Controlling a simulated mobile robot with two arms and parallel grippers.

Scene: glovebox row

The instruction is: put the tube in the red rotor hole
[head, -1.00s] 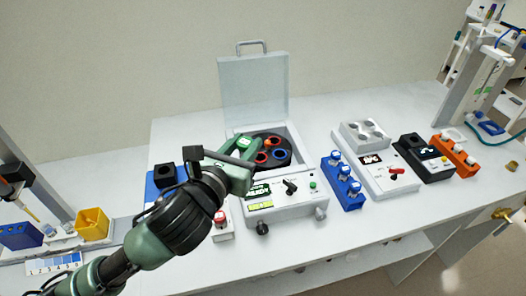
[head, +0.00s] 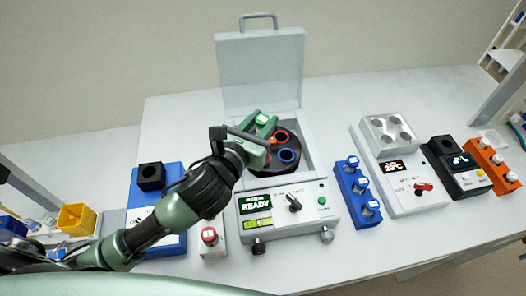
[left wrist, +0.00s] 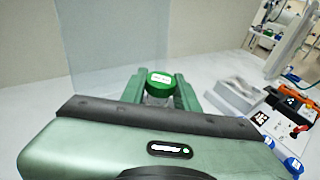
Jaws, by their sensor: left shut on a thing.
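My left gripper (head: 264,125) is shut on a tube with a green cap and a pale label (head: 263,118). The cap also shows between the fingers in the left wrist view (left wrist: 160,79); the tube's lower part is mostly hidden. The gripper is over the left and rear part of the dark rotor (head: 270,168) in the open centrifuge. A red-ringed hole (head: 282,136) shows just right of the fingers, and a blue-ringed hole (head: 287,156) is nearer the front. The gripper hides part of the rotor. My right gripper is out of view.
The raised clear lid (head: 260,70) stands behind the rotor. The centrifuge front panel (head: 290,212) reads READY. A blue rack with capped tubes (head: 358,192) and a white heater block (head: 402,172) stand to the right. A red-button box (head: 210,240) is front left.

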